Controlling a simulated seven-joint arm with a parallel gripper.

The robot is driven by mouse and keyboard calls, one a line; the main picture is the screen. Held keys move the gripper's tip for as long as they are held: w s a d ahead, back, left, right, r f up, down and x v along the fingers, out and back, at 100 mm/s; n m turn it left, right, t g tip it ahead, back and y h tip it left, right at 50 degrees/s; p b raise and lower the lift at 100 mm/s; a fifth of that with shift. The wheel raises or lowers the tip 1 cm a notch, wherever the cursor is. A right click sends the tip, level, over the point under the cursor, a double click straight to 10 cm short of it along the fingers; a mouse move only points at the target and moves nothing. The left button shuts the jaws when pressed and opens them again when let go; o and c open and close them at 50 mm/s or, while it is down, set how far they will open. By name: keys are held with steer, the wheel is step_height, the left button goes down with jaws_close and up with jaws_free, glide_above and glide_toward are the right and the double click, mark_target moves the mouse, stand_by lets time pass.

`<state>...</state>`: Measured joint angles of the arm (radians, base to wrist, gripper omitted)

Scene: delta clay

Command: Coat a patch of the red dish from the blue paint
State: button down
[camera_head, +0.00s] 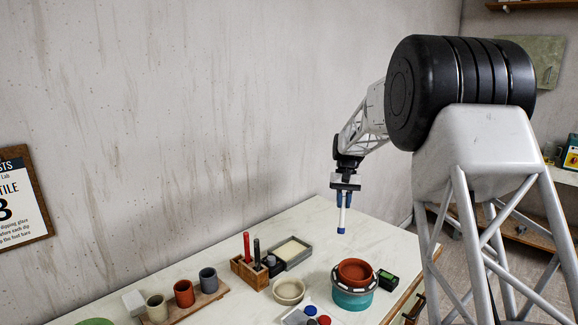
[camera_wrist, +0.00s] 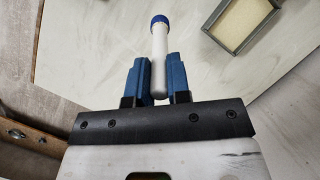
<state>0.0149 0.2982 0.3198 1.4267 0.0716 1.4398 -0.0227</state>
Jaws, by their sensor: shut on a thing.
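The red dish (camera_head: 357,268) sits on a teal round stand (camera_head: 352,299) at the front right of the table. The blue paint (camera_head: 310,310) is a small round patch on a pale palette (camera_head: 292,317) at the bottom edge, beside a red one (camera_head: 324,320). My gripper (camera_head: 343,201) is above the table, behind and above the dish. Its blue fingers are shut on a white rod that hangs upright and touches nothing below. In the wrist view the white rod (camera_wrist: 158,55) between the fingers (camera_wrist: 158,85) has a blue far end.
A cream bowl (camera_head: 289,290) stands left of the dish, and a green-black box (camera_head: 386,280) right of it. Behind are a wooden rack (camera_head: 250,273) with red and black tools and a grey tray (camera_head: 306,259). Several cups stand on a board (camera_head: 207,300) at left. The back right table is clear.

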steer(key=s+d+r+h, duration=0.1)
steer(key=s+d+r, duration=0.1)
steer(key=s+r, duration=0.6)
steer(key=s, duration=0.6)
steer(key=shift+r+h, duration=0.35)
steer(key=shift+h, duration=0.05)
steer(key=shift+f, duration=0.15)
steer(key=shift+f, duration=2.35)
steer(key=shift+r, duration=0.1)
steer(key=shift+r, duration=0.4)
steer(key=shift+f, duration=0.15)
